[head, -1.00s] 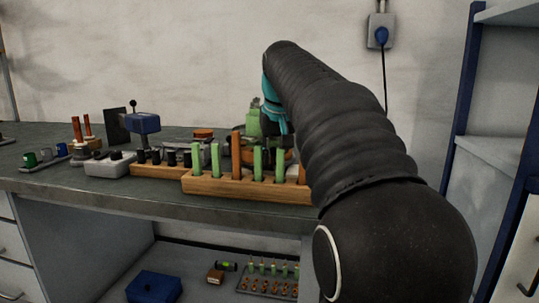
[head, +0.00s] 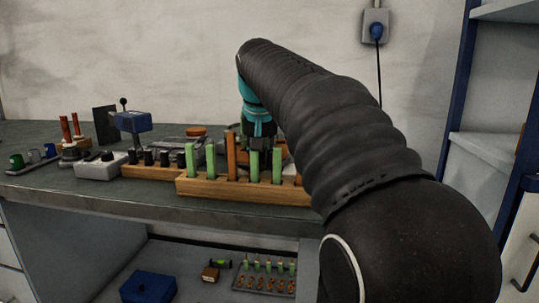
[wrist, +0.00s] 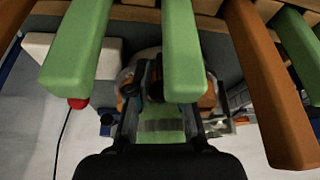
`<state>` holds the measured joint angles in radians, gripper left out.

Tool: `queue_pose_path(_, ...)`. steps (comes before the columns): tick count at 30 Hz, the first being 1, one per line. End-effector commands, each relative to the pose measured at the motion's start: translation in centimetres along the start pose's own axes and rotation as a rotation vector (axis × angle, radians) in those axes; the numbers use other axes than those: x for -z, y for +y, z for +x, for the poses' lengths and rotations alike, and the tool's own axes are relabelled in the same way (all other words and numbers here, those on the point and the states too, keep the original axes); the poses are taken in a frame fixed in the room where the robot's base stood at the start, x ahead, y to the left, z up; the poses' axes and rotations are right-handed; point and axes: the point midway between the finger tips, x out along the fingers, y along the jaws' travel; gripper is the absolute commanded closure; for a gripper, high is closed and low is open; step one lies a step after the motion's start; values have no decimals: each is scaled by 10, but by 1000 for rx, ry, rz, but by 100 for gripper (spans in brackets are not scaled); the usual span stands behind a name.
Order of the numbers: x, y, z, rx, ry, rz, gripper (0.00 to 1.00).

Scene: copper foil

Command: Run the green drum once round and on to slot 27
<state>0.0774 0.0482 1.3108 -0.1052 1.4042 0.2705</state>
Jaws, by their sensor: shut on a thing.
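In the wrist view a green part with a greyish band of fine marks, which looks like the green drum (wrist: 163,138), lies between the fingers of my gripper (wrist: 162,118). The gripper is shut on it. The marks are too small to read, so I cannot tell which slot it stands at. In the head view my gripper (head: 256,143) points down behind the wooden rack (head: 225,188). The fingertips and the drum are hidden there by the rack's upright sticks and my arm.
Green (wrist: 182,50) and orange (wrist: 268,80) sticks stand close to the wrist camera. Left of the rack are black knobs (head: 163,158), a white box (head: 100,168) and a blue device (head: 131,121). A blue shelf unit (head: 485,150) stands at the right.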

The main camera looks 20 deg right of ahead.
Motion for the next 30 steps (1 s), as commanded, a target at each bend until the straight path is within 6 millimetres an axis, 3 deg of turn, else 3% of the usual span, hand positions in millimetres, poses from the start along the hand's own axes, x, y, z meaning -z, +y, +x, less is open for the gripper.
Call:
queue_pose_path(5, 0, -1, 0, 2, 1, -2, 100)
queue_pose_path(6, 0, -1, 0, 2, 1, -3, 77)
queue_pose_path(7, 0, -1, 0, 2, 1, -3, 69)
queue_pose_path(8, 0, -1, 0, 2, 1, -2, 68)
queue_pose_path(20, 1, 1, -8, 1, 2, 0, 68)
queue_pose_path(30, 2, 0, -69, 2, 5, 0, 68)
